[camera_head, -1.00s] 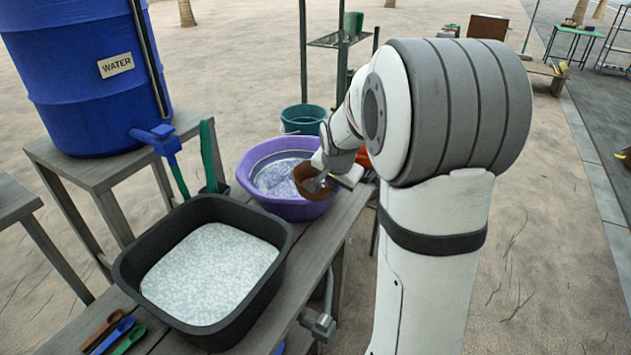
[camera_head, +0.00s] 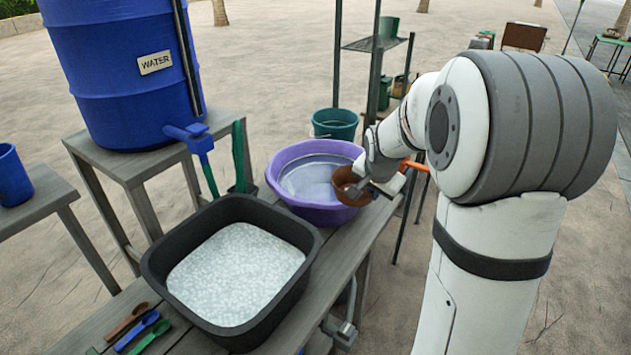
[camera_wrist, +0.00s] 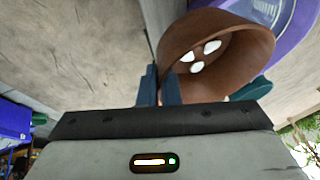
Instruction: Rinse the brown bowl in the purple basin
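The purple basin (camera_head: 315,214) stands on the wooden bench with pale water inside. My gripper (camera_head: 368,189) is at the basin's right side, shut on the rim of the brown bowl (camera_head: 345,182). The bowl is at the basin's right rim, partly over the water. In the wrist view, the two blue fingers of my gripper (camera_wrist: 160,88) pinch the wall of the brown bowl (camera_wrist: 245,50), which is tilted and shows several white spots inside. The purple basin (camera_wrist: 292,38) shows behind it. Whether the bowl touches the basin rim cannot be told.
A black tub (camera_head: 160,272) of pale, bubbly liquid stands on the bench in front of the basin. A blue water barrel (camera_head: 110,105) with a tap is on a stand at left. A teal bucket (camera_head: 335,126) is behind the basin. Spoons (camera_head: 138,330) lie at the bench's front.

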